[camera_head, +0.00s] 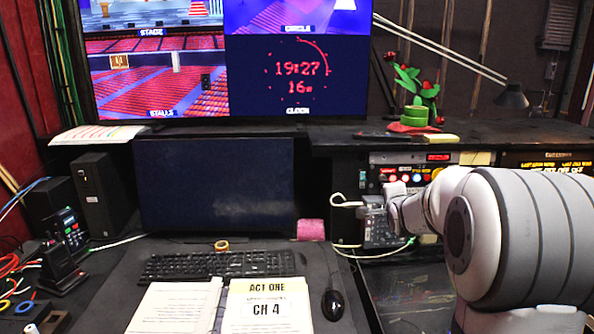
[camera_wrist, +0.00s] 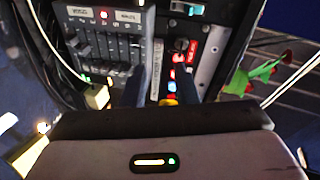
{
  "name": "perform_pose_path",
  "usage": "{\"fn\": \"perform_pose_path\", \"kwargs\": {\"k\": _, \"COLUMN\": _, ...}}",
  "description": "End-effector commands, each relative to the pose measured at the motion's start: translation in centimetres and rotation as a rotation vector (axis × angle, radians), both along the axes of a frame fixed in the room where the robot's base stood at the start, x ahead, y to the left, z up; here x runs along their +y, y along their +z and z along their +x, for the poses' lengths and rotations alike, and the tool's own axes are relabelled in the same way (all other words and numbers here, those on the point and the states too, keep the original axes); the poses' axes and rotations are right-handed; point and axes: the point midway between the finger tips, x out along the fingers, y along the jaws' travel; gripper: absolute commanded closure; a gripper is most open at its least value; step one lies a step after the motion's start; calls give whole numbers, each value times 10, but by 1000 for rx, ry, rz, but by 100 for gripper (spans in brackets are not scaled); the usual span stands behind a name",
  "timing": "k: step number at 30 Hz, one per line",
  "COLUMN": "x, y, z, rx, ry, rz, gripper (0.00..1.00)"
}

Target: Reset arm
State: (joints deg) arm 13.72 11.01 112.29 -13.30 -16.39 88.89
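My gripper (camera_wrist: 163,78) shows in the wrist view as two dark fingers with a gap between them. It is open, and nothing shows held. It is in front of a control panel with a bank of sliders (camera_wrist: 105,48) to its left and a column of lit red and white buttons (camera_wrist: 178,72) beside the right finger. I cannot tell whether a finger touches a button. In the head view my arm reaches in from the right to the cue button panel (camera_head: 412,174); the fingertips are hard to make out there.
A desk holds a keyboard (camera_head: 220,264), a mouse (camera_head: 333,304), an ACT ONE CH 4 booklet (camera_head: 265,306) and a dark monitor (camera_head: 216,184). Loose cables (camera_head: 352,204) hang near the panel.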

Motion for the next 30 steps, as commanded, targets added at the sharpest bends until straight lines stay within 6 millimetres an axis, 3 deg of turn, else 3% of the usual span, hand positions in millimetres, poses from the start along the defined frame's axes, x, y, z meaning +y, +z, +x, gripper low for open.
{"fn": "perform_pose_path", "kwargs": {"k": 5, "x": 46, "y": -22, "z": -89, "rx": 333, "ry": 164, "rz": -304, "gripper": 73}}
{"fn": "perform_pose_path", "kwargs": {"k": 9, "x": 80, "y": -49, "z": -173, "rx": 589, "ry": 394, "rz": -526, "gripper": 73}}
{"fn": "perform_pose_path", "kwargs": {"k": 15, "x": 118, "y": -84, "z": -295, "rx": 855, "ry": 816, "rz": -765, "gripper": 73}}
{"fn": "perform_pose_path", "kwargs": {"k": 18, "x": 129, "y": -97, "z": -340, "rx": 924, "ry": 996, "rz": -834, "gripper": 73}}
{"fn": "perform_pose_path", "kwargs": {"k": 21, "x": 135, "y": -103, "z": -367, "rx": 957, "ry": 1115, "rz": -871, "gripper": 73}}
{"fn": "perform_pose_path", "kwargs": {"k": 24, "x": 138, "y": -107, "z": -380, "rx": 971, "ry": 1174, "rz": -887, "gripper": 73}}
{"fn": "perform_pose_path", "kwargs": {"k": 30, "x": 138, "y": -107, "z": -381, "rx": 973, "ry": 1185, "rz": -891, "gripper": 73}}
